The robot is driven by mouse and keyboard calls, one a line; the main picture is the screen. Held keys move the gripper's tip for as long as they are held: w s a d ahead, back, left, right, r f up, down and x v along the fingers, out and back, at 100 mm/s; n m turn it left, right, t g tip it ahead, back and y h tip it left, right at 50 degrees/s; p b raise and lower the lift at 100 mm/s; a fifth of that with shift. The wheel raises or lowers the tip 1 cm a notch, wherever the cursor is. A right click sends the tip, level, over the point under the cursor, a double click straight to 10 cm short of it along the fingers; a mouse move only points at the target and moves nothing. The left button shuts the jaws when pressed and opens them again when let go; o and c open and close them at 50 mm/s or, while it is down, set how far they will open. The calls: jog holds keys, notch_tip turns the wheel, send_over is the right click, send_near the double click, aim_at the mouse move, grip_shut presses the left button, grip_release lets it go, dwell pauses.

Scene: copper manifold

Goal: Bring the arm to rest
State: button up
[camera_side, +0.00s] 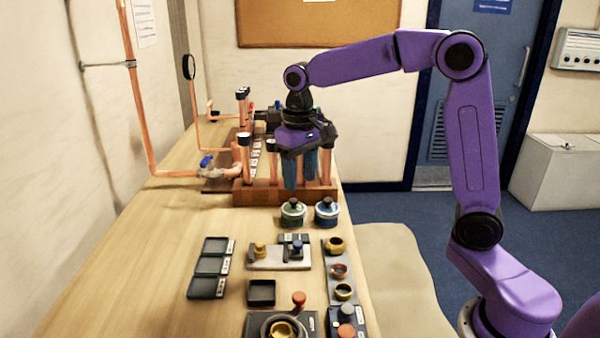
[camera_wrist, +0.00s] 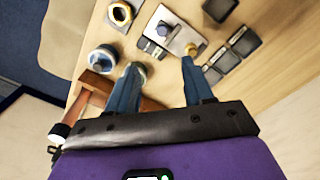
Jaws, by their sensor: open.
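My gripper (camera_side: 300,172) points down above the bench, in front of the wooden rack with copper pipes (camera_side: 262,192). The purple arm reaches in from the right, bent at the elbow. The fingers hide part of the rack in the side view. Whether the fingertips touch the rack cannot be told.
Black trays (camera_side: 211,264), a fixture plate (camera_side: 280,257) and a strip of rings (camera_side: 340,270) lie nearer. Copper piping (camera_side: 140,110) runs up the left wall. The bench's left side is clear.

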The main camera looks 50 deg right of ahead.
jog(key=s+f+n, duration=0.3)
jog(key=s+n, duration=0.3)
jog(key=s, duration=0.8)
jog(key=s+f+n, duration=0.4)
jog(key=s+n, duration=0.2)
jog(key=s, duration=0.8)
jog(key=shift+s+a+n, duration=0.3)
jog(key=shift+s+a, duration=0.05)
